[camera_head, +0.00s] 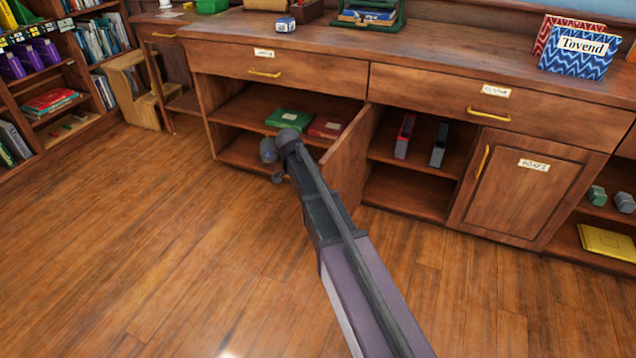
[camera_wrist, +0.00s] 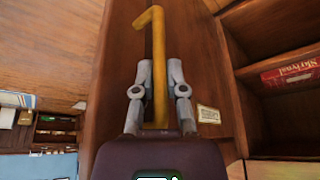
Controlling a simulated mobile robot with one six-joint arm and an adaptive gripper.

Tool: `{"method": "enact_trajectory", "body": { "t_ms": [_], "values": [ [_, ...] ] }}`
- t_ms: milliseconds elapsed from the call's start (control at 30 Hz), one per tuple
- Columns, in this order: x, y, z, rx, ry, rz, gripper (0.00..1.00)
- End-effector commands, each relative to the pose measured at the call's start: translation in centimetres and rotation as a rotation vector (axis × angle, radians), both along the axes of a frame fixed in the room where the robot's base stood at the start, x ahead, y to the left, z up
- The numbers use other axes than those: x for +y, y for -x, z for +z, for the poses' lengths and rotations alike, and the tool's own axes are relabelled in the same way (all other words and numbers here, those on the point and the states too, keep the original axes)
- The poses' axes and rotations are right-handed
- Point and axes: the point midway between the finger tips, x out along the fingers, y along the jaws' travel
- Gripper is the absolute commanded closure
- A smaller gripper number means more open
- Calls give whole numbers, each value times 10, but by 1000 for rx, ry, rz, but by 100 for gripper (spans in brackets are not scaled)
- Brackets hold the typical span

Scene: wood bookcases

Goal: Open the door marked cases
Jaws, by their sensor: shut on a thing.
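A wooden cabinet door (camera_head: 350,155) stands swung out from the middle of the low counter, seen nearly edge-on in the head view. In the wrist view the door (camera_wrist: 118,65) fills the centre, with a yellow bar handle (camera_wrist: 157,28) and a small pale label (camera_wrist: 208,114) too small to read. My gripper (camera_wrist: 160,72) is shut on the yellow handle, one finger on each side. In the head view my arm hides part of the door, and the handle does not show. A second door (camera_head: 515,200) at the right is closed; its label is hard to read.
Open shelves left of the swung door hold a green book (camera_head: 288,118) and a red book (camera_head: 325,128). Shelves to its right hold two upright binders (camera_head: 404,136). Closed drawers (camera_head: 285,70) run above. The wooden floor (camera_head: 150,230) in front is clear.

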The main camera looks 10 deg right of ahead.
Motion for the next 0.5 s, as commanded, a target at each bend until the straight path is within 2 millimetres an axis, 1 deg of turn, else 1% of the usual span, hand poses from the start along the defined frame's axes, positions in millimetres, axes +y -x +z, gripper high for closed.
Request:
{"method": "enact_trajectory", "body": {
  "t_ms": [33, 267, 300, 400, 500],
  "values": [
    [3, 6, -1, 12, -11, -1, 100],
    [-3, 6, -1, 13, -11, -8, 100],
    [-3, 6, -1, 13, -11, -10, 75],
    [-5, 5, -1, 11, -10, -12, 49],
    [-8, 3, -1, 9, -9, -15, 49]
  ]
}}
